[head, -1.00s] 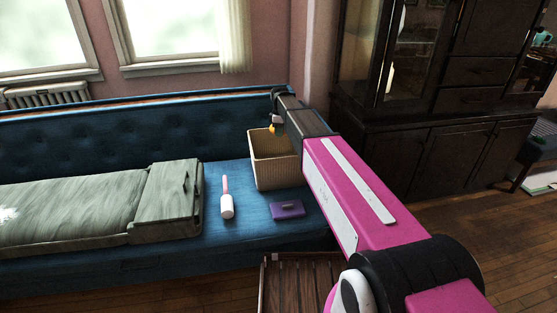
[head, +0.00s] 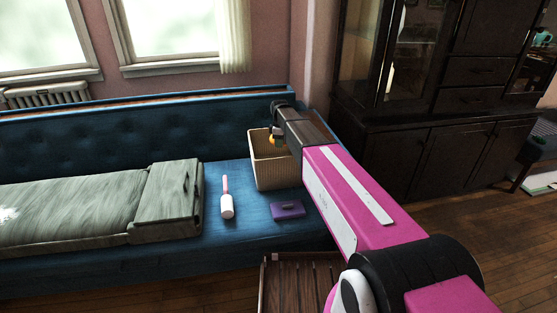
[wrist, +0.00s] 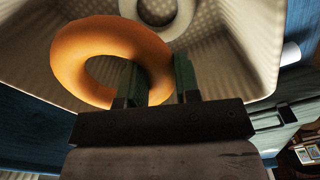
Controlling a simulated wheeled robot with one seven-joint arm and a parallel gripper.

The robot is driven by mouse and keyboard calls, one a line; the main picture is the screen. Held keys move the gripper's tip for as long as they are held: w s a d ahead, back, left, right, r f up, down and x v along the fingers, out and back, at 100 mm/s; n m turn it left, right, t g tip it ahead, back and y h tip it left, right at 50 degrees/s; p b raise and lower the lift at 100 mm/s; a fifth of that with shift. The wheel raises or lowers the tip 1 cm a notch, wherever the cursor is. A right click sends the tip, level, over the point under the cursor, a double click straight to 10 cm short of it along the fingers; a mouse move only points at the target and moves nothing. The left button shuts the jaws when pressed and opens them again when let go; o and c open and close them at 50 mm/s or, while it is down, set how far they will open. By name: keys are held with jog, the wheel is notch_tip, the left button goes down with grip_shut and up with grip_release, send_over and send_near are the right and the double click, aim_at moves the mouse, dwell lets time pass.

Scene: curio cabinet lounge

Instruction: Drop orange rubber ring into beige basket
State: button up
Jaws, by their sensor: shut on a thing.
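The orange rubber ring (wrist: 82,50) is between the two fingers of my gripper (wrist: 158,82), which is shut on its right side. In the head view the ring (head: 272,140) is a small orange spot below my gripper. The beige basket (head: 268,176) stands on the blue sofa seat, its opening under the ring. In the wrist view the basket's inner wall (wrist: 245,50) surrounds the ring. A pale round object with a hole (wrist: 158,8) lies on the basket floor. The far right rim is hidden by my arm in the head view.
A grey-green case (head: 165,203) fills the seat's left. A dark cabinet (head: 430,150) stands right; a slatted wooden table (head: 290,285) is in front.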

jog(key=o, duration=1)
jog(key=shift+o, duration=0.2)
notch_tip(320, 180, up, 11)
jog(key=shift+f, duration=0.1)
jog(key=s+d+f+m, duration=0.5)
jog(key=s+d, duration=0.1)
jog(key=s, duration=0.5)
jog(key=s+d+f+m, duration=0.5)
jog(key=s+d+f, duration=0.1)
jog(key=s, duration=0.6)
jog(key=s+d+f+m, duration=0.5)
jog(key=s+d, duration=0.1)
jog(key=s, duration=0.5)
jog(key=shift+s+d+f+m, duration=0.15)
jog(key=shift+s+f+m, duration=0.05)
jog(key=shift+f+m, duration=0.2)
